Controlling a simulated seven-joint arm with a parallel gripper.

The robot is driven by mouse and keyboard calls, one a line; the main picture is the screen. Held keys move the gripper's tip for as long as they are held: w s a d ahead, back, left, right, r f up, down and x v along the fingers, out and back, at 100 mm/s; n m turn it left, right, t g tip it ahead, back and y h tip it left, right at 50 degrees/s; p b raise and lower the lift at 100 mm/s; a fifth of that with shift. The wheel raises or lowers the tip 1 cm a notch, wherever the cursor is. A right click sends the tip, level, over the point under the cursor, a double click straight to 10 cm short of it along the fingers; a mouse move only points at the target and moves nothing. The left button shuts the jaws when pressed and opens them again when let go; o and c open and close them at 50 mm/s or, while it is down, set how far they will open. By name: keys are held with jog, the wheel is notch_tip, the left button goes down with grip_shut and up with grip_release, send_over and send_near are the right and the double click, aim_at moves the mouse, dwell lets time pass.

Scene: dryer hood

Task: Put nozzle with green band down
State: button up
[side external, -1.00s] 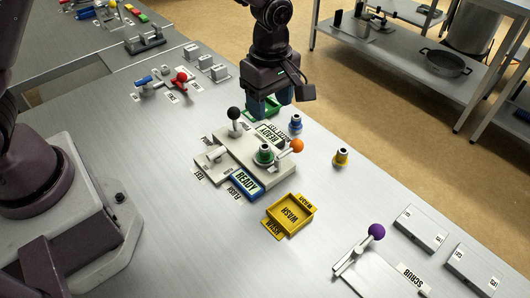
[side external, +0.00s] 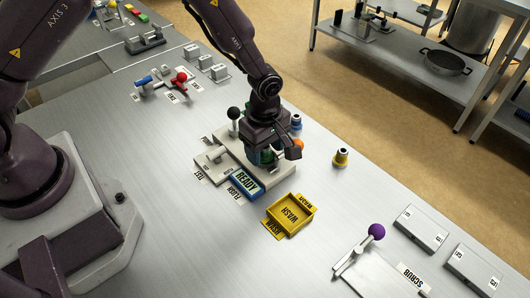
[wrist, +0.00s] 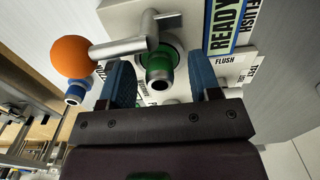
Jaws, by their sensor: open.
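The nozzle with the green band (wrist: 158,66) stands on the cream fixture plate (side external: 218,167), beside the orange-knobbed lever (wrist: 72,57). My gripper (wrist: 162,62) is low over the plate, its blue fingers open, one to each side of the nozzle, with visible gaps. It does not grip the nozzle. In the side view, my gripper (side external: 264,156) hides most of the nozzle and part of the plate. The blue-edged READY sign (side external: 246,182) lies at the plate's front edge.
A black-knobbed lever (side external: 233,113) stands on the plate. The blue-banded nozzle (side external: 296,123) is behind my gripper, and the yellow-banded nozzle (side external: 341,157) stands to the right. The yellow WASH tray (side external: 290,215) is in front.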

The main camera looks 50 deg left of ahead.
jog(key=c, duration=1)
grip_shut()
jog(key=shift+r, duration=0.1)
